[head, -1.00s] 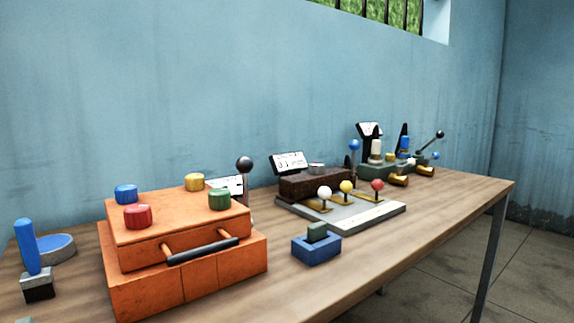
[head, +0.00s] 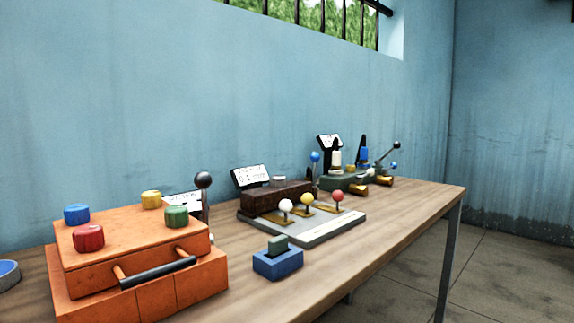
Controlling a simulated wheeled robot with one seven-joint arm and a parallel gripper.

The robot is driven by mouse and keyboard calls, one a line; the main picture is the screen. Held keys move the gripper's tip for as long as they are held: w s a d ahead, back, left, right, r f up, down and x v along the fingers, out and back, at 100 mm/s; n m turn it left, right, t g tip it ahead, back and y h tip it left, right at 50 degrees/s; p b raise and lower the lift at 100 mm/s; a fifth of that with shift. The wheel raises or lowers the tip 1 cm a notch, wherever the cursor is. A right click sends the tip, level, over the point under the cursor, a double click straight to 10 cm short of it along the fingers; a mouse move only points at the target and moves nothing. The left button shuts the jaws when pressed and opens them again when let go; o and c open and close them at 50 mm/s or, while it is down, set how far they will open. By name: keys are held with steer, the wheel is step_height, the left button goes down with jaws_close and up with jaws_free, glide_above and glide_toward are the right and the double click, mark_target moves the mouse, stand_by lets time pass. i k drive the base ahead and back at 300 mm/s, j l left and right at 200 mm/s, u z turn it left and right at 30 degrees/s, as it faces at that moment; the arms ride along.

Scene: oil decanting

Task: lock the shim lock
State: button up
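No part is readably marked as the shim lock, so I cannot tell for certain which one it is. A grey base plate (head: 318,234) on the table carries white (head: 285,205), yellow (head: 307,199) and red (head: 337,196) ball knobs over brass plates, with a dark brown block (head: 268,200) behind them. In front of it stands a small blue block (head: 278,264) with a green piece (head: 278,244) upright in its top. My gripper is not in view.
An orange box (head: 140,265) with coloured knobs and a dark front handle (head: 158,272) stands at the left. A black-ball lever (head: 203,181) rises behind it. A green device (head: 345,182) with levers stands farther back. The wooden table (head: 385,245) is bare at its front right.

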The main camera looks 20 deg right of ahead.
mark_target(315, 157)
steer(key=l+u, duration=0.4)
steer(key=l, duration=1.55)
